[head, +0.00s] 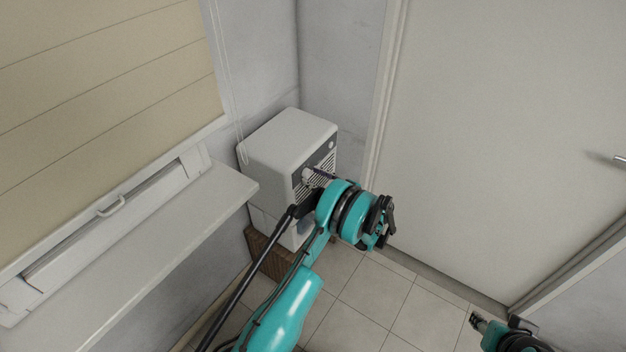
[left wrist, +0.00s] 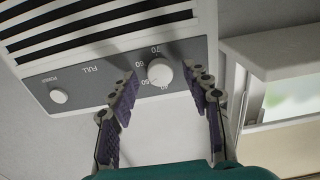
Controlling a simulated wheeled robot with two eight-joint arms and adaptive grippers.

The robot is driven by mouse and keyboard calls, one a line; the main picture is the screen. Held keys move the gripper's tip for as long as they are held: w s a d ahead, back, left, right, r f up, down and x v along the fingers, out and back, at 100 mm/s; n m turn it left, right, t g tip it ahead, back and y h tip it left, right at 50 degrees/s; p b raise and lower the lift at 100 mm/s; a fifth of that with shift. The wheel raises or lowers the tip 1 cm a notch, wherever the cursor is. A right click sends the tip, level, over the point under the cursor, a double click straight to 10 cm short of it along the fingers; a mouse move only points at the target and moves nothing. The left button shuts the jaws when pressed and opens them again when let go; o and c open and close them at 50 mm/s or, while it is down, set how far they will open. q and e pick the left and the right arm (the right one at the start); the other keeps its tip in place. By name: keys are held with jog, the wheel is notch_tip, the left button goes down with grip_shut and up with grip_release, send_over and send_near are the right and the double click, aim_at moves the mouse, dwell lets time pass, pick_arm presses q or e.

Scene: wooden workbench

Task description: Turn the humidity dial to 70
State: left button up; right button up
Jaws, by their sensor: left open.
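The white dehumidifier (head: 272,143) stands in the corner, its grilled front turned to the right in the head view. In the left wrist view its round white humidity dial (left wrist: 160,71) sits on the grey panel (left wrist: 110,82), with numbers including 70 and 60 around it. I cannot tell which number the dial points to. My left gripper (left wrist: 161,77) is open, with one purple-padded finger on each side of the dial; contact is not clear. In the head view my left gripper (head: 311,178) is at the dehumidifier's front, partly hidden by my arm. My right gripper (head: 477,321) is low at the right, away from it.
A POWER button (left wrist: 58,96) and a FULL label share the panel, below a slatted grille (left wrist: 95,22). A white sill (head: 165,235) runs along the left under a blind (head: 100,95). A white door (head: 510,130) is at the right. Tiled floor (head: 375,295) is clear.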

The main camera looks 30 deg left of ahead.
pick_arm(q)
jog(key=shift+a, duration=0.5)
grip_shut()
